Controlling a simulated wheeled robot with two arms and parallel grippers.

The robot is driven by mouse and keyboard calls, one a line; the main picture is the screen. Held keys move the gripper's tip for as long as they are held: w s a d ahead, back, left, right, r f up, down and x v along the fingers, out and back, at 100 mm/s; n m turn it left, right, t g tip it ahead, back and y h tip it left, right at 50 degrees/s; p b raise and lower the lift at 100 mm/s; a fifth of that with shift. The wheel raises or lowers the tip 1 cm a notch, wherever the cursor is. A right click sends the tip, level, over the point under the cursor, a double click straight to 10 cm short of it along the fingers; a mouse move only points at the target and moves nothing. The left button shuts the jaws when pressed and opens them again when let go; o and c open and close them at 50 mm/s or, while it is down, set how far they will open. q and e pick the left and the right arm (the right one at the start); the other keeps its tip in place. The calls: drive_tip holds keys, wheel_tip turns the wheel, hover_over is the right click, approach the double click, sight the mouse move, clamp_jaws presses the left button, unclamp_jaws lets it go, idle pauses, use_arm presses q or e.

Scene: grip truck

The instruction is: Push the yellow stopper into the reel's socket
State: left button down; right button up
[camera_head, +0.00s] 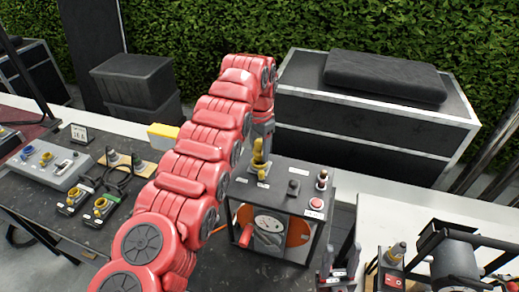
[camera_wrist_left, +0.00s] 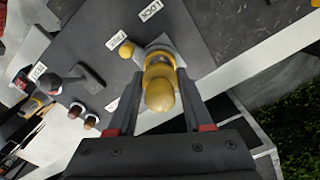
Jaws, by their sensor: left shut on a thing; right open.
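The yellow stopper (camera_head: 258,157) is upright over the top of the dark reel box (camera_head: 285,183). My left gripper (camera_head: 262,146) comes down on it from above and is shut on it. In the left wrist view the stopper (camera_wrist_left: 160,88) sits between the two dark fingers (camera_wrist_left: 158,100), in line with a grey collar (camera_wrist_left: 160,42) on the box top. The stopper and fingers hide the socket opening; I cannot tell how deep the stopper sits. My right gripper (camera_head: 341,246) is open and empty, low beside the box's right side.
A small yellow knob (camera_wrist_left: 126,48) stands close beside the collar. The box top also carries a black lever (camera_head: 293,187), a red button (camera_head: 316,203) and brown-topped knobs (camera_head: 322,179). A grey control panel (camera_head: 48,165) is at left, a motor-like unit (camera_head: 455,258) at right.

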use_arm(q)
drive_tip(key=shift+f+b, duration=0.85)
drive_tip(key=shift+f, duration=0.1)
idle(0.3)
drive_tip(key=shift+s+r, duration=0.1)
drive_tip(key=shift+r, duration=0.05)
drive_tip(key=shift+r+p, duration=0.3)
drive_tip(key=shift+p, duration=0.2)
drive_tip(key=shift+r+p, duration=1.2)
drive_tip(key=shift+r, duration=0.4)
drive_tip(key=shift+f, duration=0.15)
drive_tip(key=shift+f, duration=0.15)
drive_tip(key=shift+f+b, duration=0.15)
drive_tip(key=shift+b, duration=0.15)
drive_tip(key=shift+f+b, duration=0.35)
drive_tip(key=shift+b, duration=0.05)
